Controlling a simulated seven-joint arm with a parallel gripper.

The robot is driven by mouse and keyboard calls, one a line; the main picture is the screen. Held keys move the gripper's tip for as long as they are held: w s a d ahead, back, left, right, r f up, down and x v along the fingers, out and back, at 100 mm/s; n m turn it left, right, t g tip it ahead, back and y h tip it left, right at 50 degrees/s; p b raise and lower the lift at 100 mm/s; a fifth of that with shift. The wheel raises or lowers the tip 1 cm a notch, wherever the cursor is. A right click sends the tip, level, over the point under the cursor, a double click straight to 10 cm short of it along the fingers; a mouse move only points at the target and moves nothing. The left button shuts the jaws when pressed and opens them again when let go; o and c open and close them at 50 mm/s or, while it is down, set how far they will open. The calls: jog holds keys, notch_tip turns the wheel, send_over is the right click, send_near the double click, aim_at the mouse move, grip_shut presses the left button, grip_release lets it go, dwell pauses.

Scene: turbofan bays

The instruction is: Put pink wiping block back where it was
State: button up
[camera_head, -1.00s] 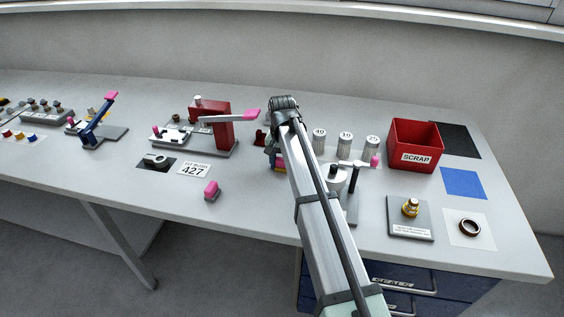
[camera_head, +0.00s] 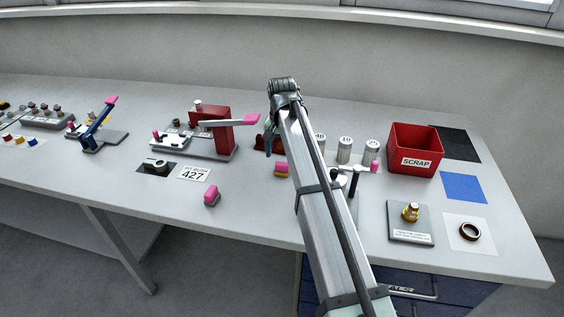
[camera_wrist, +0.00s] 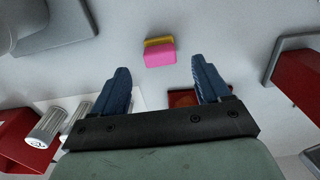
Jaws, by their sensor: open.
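A pink block with a yellow underside (camera_head: 282,170) lies on the bench left of my forearm. In the wrist view this block (camera_wrist: 160,54) sits just beyond the fingertips, apart from both. Another pink block with a grey base (camera_head: 212,196) lies nearer the bench's front edge. I cannot tell from its look which one is the wiping block. My gripper (camera_head: 268,147) is open and empty, above the bench behind the pink-and-yellow block. The wrist view shows its two blue fingers (camera_wrist: 164,80) spread wide with nothing between them.
A red press (camera_head: 212,132) with a pink-tipped lever stands to the left. Silver weights (camera_head: 345,150) and a pink-knobbed post stand right of my arm. The red scrap bin (camera_head: 415,150) is at the back right. Bare bench lies between the two pink blocks.

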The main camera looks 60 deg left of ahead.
aim_at(282, 164)
notch_tip(282, 164, up, 6)
jog(key=shift+f, duration=0.15)
dwell(0.4)
